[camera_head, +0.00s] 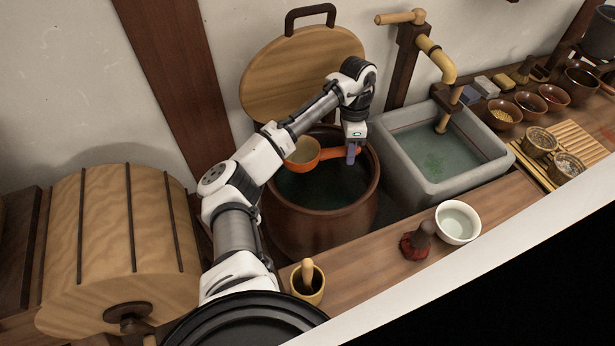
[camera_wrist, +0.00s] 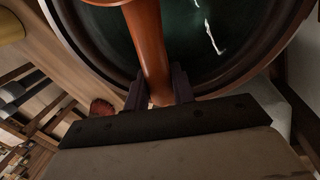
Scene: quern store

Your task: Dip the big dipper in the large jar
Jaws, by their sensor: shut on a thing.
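The big dipper (camera_head: 303,153) is an orange-brown ladle with a pale inside to its cup and a straight handle. My gripper (camera_head: 352,153) is shut on the handle's right end and holds the dipper over the mouth of the large jar (camera_head: 318,226). The jar is brown, open and holds dark green liquid. In the wrist view the dipper's handle (camera_wrist: 149,50) runs up from between my fingers (camera_wrist: 158,92), with the liquid and the jar's rim (camera_wrist: 230,85) below it. The dipper looks above the liquid; the cup's underside is hidden.
A round wooden lid (camera_head: 300,72) leans on the wall behind the jar. A grey stone basin (camera_head: 385,150) with a bamboo spout (camera_head: 440,62) stands right. A white bowl (camera_head: 458,222), a dark red whisk-like tool (camera_head: 417,242) and a small mortar (camera_head: 308,285) sit on the front ledge.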

